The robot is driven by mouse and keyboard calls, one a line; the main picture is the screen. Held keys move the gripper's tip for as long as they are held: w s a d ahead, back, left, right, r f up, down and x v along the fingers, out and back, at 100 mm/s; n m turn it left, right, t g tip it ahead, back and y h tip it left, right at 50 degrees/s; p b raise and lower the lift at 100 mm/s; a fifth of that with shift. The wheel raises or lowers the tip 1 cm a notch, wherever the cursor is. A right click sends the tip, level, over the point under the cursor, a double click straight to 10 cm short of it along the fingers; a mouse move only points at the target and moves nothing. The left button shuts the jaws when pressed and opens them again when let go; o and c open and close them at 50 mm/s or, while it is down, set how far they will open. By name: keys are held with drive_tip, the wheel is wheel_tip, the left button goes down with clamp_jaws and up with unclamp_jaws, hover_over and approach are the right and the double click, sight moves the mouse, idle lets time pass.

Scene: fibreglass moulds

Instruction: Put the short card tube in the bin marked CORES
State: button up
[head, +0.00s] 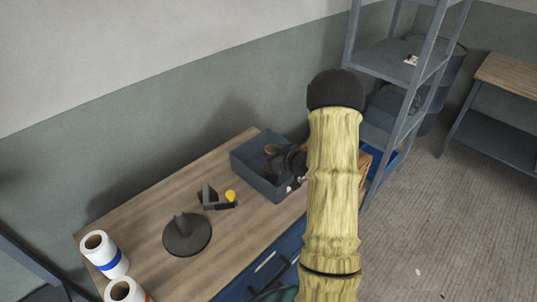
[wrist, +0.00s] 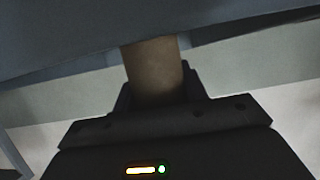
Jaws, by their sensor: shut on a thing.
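The short card tube (wrist: 154,68) is brown and sits between the fingers of my gripper (wrist: 155,88) in the wrist view. My gripper is shut on it. In the head view my dark gripper (head: 284,160) is over or inside a grey open bin (head: 256,179) at the far end of the bench. A small brown end of the tube (head: 270,149) shows beside it there. My yellow-sleeved arm hides the bin's right side. I can read no CORES marking on the bin. I cannot tell whether the tube touches the bin.
The wooden bench (head: 145,217) also holds a dark round stand (head: 187,236), a grey angled block with a yellow piece (head: 230,195), and two white rolls (head: 103,253) at the near left. A grey shelf rack (head: 385,60) stands behind my arm. Floor is open at right.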

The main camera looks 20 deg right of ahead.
drive_tip(key=shift+f, duration=0.2)
drive_tip(key=o, duration=0.9)
drive_tip(key=shift+o, duration=0.2)
drive_tip(key=shift+r, duration=0.1)
drive_tip(key=shift+w+r, duration=0.1)
drive_tip(key=shift+r, duration=0.05)
drive_tip(key=b+v, duration=0.1)
drive_tip(key=v, duration=1.1)
drive_tip(key=shift+b, duration=0.4)
